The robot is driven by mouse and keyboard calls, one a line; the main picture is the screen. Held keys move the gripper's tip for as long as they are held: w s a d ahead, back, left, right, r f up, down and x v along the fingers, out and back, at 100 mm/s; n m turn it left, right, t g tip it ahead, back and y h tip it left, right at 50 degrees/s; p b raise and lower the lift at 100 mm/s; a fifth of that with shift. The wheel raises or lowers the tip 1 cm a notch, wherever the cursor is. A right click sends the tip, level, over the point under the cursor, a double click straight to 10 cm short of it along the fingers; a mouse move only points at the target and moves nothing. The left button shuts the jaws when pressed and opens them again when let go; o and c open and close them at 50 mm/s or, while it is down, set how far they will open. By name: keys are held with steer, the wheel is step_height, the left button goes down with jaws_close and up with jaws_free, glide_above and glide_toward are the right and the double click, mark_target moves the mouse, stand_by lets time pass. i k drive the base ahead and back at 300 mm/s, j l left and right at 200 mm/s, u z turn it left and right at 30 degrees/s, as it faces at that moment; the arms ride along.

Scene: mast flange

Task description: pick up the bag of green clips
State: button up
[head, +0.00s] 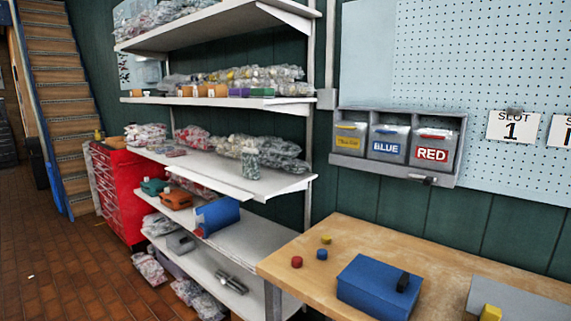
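A small upright clear bag (250,163) with greyish-green contents stands near the front edge of the middle white shelf (215,172). It may be the bag of green clips, but its contents are too small to make out. Other clear bags (275,149) lie behind it and partly crowd it on that shelf. My gripper is not in view.
A wooden workbench (345,232) at right holds a blue box (375,285) and small red, blue and yellow pieces. Labelled bins (388,142) hang on the wall above. A red drawer cabinet (117,190) stands left of the shelves. The brick floor (80,265) at left is mostly clear.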

mark_target(250, 158)
steer(key=i+j+z, duration=0.3)
steer(key=j, duration=0.3)
steer(key=i+j+z, duration=0.1)
steer(key=i+j, duration=0.15)
steer(key=i+j+z, duration=0.15)
steer(key=j, duration=0.3)
